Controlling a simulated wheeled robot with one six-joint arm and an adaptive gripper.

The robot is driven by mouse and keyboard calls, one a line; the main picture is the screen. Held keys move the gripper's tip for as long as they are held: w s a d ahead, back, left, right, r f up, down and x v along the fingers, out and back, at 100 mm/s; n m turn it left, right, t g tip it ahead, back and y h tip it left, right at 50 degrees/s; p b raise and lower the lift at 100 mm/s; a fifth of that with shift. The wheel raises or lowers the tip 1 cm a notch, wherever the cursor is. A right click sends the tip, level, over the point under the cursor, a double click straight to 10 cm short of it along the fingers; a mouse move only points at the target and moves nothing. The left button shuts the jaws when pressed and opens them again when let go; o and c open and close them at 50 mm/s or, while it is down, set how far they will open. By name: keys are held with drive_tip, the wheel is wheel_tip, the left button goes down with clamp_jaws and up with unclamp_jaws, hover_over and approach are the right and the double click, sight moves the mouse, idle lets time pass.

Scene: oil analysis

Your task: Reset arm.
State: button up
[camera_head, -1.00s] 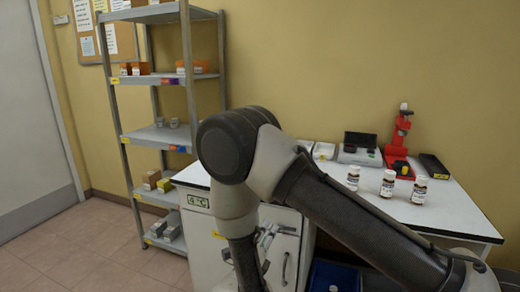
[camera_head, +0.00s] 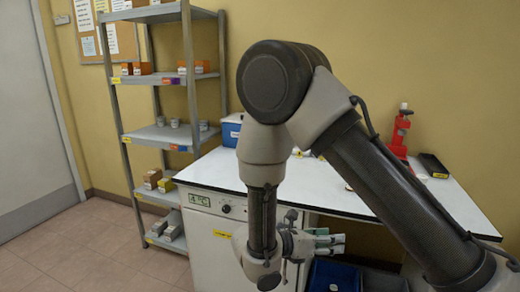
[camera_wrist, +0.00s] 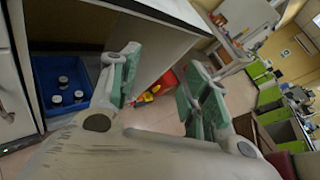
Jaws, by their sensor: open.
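My gripper (camera_head: 328,241) shows in the head view at the lower middle, in front of the white table and beside the cabinet. Its green-tipped fingers point right. In the wrist view my gripper (camera_wrist: 155,85) has its two green fingers spread wide apart, with nothing between them. My arm is folded with its elbow raised, and it hides much of the tabletop, including the spot where the small bottles stood.
A white table (camera_head: 215,168) stands over a white cabinet (camera_head: 213,240). A blue crate (camera_wrist: 42,72) with several dark bottles sits under the table. A red stand (camera_head: 400,130) is at the back right. A grey shelf (camera_head: 165,137) stands left. The floor at left is clear.

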drive_tip(key=s+d+r+m+y, duration=0.7)
drive_tip(key=s+d+r+m, duration=0.1)
drive_tip(key=r+m, duration=0.4)
drive_tip(key=s+d+r+m+g+y, duration=0.1)
drive_tip(key=s+d+r+m+y, duration=0.5)
drive_tip(key=m, duration=0.8)
drive_tip(key=s+d+r, duration=0.3)
drive_tip(key=r, duration=0.2)
drive_tip(key=shift+d+r+m+y, duration=0.25)
drive_tip(key=shift+r+m+y, duration=0.05)
drive_tip(key=shift+r+y, duration=0.1)
